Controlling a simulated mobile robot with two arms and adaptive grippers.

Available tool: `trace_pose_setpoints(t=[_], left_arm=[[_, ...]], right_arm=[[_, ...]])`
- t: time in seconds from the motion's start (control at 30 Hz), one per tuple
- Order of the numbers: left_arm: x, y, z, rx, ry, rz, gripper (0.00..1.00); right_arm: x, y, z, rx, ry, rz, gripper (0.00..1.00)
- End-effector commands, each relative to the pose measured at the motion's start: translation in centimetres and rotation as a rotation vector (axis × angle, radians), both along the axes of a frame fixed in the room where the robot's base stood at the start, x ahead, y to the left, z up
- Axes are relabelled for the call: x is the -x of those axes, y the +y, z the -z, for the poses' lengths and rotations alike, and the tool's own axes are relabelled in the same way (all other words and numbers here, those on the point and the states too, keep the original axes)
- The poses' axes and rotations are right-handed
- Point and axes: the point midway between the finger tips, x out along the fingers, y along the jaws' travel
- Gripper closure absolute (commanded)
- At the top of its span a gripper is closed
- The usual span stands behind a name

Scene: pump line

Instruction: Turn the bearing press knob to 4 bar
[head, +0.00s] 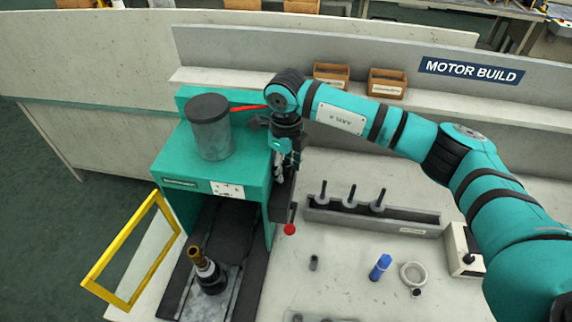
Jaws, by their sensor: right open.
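The green bearing press (178,158) stands left of centre, with a grey cylinder (210,128) on top. A small white panel with dark marks (228,190) is on its front; I cannot read any pressure on it. I cannot clearly make out the knob, which may be hidden by my gripper. My right gripper (280,172) points down at the press's right side, open, above a dark lever part with a red ball end (290,229). I cannot tell whether it touches the press. My left gripper is not in view.
A yellow guard frame (99,266) stands open at the press's front left. A dark shaft with a brass-coloured top (205,268) stands in the press bay. A grey rack (375,217) with upright pins, a blue part (380,267) and a pale ring (413,274) are to the right.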

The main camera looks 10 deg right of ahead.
Motion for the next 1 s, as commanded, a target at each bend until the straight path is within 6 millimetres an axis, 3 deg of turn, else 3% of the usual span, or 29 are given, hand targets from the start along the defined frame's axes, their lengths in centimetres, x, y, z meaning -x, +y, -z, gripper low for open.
trace_pose_setpoints(t=[0.03,0.33,0.57,1.0], left_arm=[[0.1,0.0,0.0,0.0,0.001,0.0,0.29],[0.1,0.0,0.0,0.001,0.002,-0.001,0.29],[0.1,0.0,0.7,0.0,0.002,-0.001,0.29],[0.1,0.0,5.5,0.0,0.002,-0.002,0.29]], right_arm=[[0.0,0.0,0.0,0.0,0.0,0.0,0.61],[0.0,0.0,0.0,0.0,0.0,0.0,1.0],[0.0,0.0,0.1,0.0,-0.001,-0.025,1.0],[-0.1,-0.1,0.5,0.001,-0.002,-0.286,1.0]])
